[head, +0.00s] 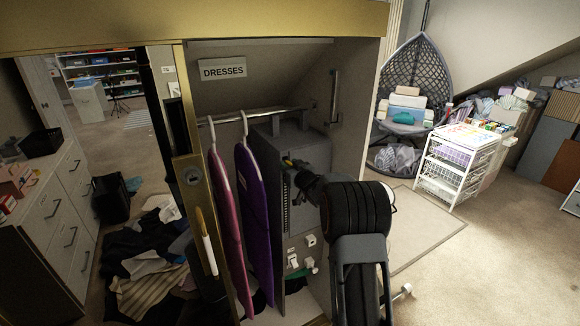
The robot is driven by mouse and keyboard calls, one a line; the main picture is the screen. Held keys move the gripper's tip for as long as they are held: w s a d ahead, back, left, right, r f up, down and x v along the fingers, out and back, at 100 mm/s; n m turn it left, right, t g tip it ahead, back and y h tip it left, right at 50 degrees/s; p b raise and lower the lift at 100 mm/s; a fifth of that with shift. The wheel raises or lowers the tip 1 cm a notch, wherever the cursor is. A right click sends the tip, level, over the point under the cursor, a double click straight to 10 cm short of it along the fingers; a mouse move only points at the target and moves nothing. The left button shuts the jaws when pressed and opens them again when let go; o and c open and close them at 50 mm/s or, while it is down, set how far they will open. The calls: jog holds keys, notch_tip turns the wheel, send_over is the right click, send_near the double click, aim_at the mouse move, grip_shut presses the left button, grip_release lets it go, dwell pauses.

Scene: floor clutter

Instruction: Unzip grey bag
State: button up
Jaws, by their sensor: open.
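A grey, boxy thing (268,150), which looks like the grey bag, is inside the open wardrobe below the hanging rail. A dark ridged strip runs down its front edge; I cannot tell whether this is its zip. My gripper (293,166) is in front of the grey thing's upper part, with a small yellow-green spot at its tip. The jaws are open, but they are small and dark here. I cannot tell whether they touch the bag. My arm hides the right part of the bag.
Pink (222,220) and purple (254,215) garments hang left of the bag. A gold-framed door (190,190) stands open beside them. Clothes (150,265) lie heaped on the left floor. A white drawer cart (450,170) stands right, with clear carpet before it.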

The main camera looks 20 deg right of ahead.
aim_at(286, 221)
grip_shut()
dwell(0.3)
dwell(0.3)
notch_tip(286, 221, down, 29)
jog(key=b, duration=2.3)
jog(key=shift+f+b, duration=0.1)
jog(key=shift+b, duration=0.25)
grip_release()
